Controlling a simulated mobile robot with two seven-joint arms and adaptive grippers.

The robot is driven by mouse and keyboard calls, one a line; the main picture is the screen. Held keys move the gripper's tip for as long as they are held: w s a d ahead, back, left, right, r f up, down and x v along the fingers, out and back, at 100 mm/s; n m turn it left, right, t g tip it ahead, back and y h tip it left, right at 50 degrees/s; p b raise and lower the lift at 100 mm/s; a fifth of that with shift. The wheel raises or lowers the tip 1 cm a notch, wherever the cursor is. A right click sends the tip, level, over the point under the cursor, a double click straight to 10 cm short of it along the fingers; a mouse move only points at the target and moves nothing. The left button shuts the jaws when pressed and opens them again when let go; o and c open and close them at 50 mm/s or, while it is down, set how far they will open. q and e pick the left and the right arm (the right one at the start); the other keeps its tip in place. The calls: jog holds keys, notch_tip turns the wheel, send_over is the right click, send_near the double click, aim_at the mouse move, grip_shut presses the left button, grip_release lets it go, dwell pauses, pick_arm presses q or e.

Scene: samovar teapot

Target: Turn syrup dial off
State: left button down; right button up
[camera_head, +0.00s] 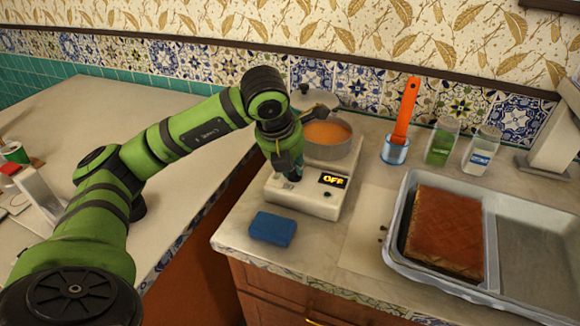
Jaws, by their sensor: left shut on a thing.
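The white hot plate (315,203) stands on the right counter, and its small display (333,180) reads "OFF" in yellow. A metal pot (346,152) of orange syrup (327,132) sits on its back part. My left gripper (291,174) points down at the front left of the hot plate, beside the display. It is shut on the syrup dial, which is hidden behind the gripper. My right gripper is not in view.
A blue sponge (272,229) lies in front of the hot plate. To the right are an orange-handled brush (406,110) in a cup, two jars (442,141), and a metal tray (398,240) with a brown cake (446,232). A gap separates the left counter (175,115) from the right one.

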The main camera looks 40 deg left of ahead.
pick_arm(q)
jog(key=shift+w+d+r+n+y, duration=0.1)
jog(key=shift+n+y, duration=0.2)
jog(key=shift+n, duration=0.6)
jog(key=c, duration=1.1)
grip_release()
jog(key=shift+c, duration=0.2)
jog(key=shift+w, duration=0.1)
jog(key=v, duration=1.2)
